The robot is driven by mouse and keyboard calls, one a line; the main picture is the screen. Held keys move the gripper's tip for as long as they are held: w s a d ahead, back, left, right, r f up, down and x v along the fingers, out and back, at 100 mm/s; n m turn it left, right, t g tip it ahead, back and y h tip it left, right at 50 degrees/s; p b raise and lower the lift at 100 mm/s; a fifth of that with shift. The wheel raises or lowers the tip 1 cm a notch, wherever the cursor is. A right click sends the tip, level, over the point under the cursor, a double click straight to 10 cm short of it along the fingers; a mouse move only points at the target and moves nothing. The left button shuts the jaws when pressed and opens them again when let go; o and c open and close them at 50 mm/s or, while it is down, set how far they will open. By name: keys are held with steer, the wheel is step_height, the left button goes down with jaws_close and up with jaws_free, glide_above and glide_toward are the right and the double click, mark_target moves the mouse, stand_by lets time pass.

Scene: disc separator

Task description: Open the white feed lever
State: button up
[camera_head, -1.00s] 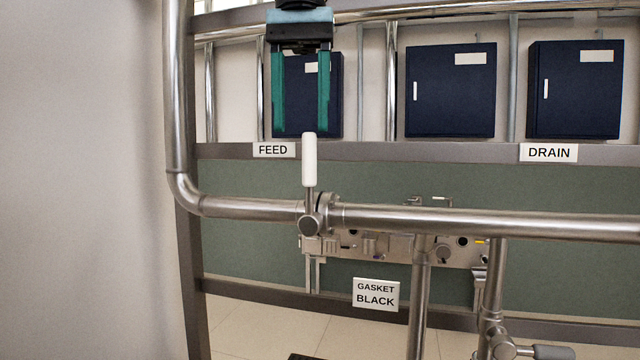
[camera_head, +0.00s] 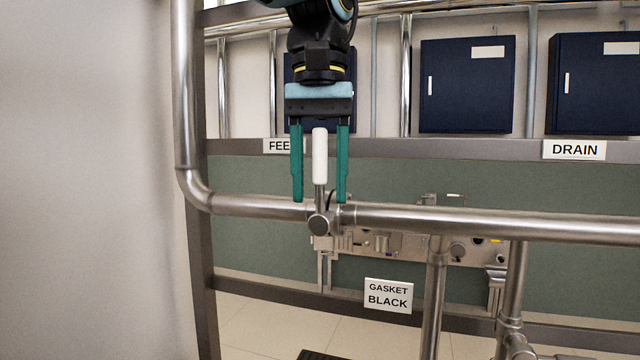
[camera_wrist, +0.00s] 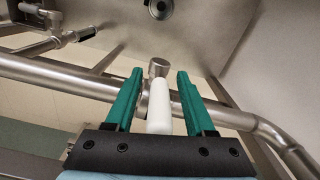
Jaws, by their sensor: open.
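The white feed lever (camera_head: 320,156) stands upright on a valve (camera_head: 320,224) in the horizontal steel pipe. My gripper (camera_head: 319,198) points down with its two green fingers open, one to each side of the white handle. In the head view gaps show between the handle and both fingers. In the wrist view the white handle (camera_wrist: 160,108) lies between the open fingers (camera_wrist: 158,74), with the round valve end (camera_wrist: 158,67) beyond it. The FEED sign (camera_head: 278,146) is partly hidden behind my gripper.
The steel pipe (camera_head: 450,219) runs across to the right and bends upward at the left. Dark blue cabinets (camera_head: 467,85) hang behind, above the DRAIN sign (camera_head: 574,150). A pale wall (camera_head: 90,180) fills the left side.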

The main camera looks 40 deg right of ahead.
steer(key=shift+f, duration=0.4)
steer(key=shift+c, duration=0.2)
jaws_close()
stand_by(1.0)
